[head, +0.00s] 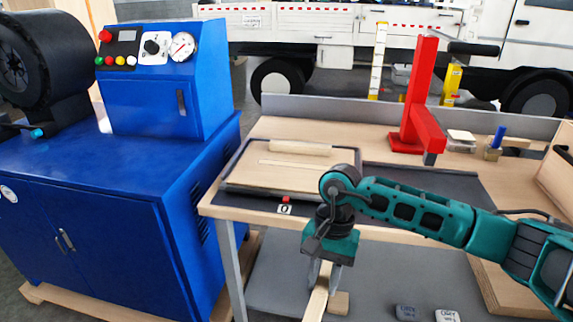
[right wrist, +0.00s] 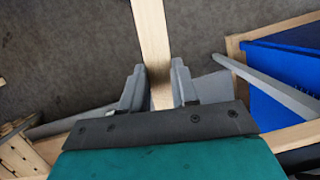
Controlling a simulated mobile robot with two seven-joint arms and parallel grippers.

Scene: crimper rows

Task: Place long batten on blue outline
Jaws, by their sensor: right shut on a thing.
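My right gripper (head: 325,275) hangs in front of the workbench's front edge and points down. It is shut on a long pale wooden batten (head: 317,303). In the right wrist view the batten (right wrist: 152,40) runs between the two fingers (right wrist: 159,88) and out past the top edge of the picture. In the head view the batten's lower end is cut off by the picture's bottom edge. I cannot make out a blue outline in either view. My left gripper is not in view.
The workbench (head: 215,199) carries a pale board (head: 250,176) with light wooden strips on it, and a red stand (head: 410,110) further back. A blue cabinet machine (head: 110,240) stands to the left. A small wood block (head: 339,303) shows beside the batten, below the bench top.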

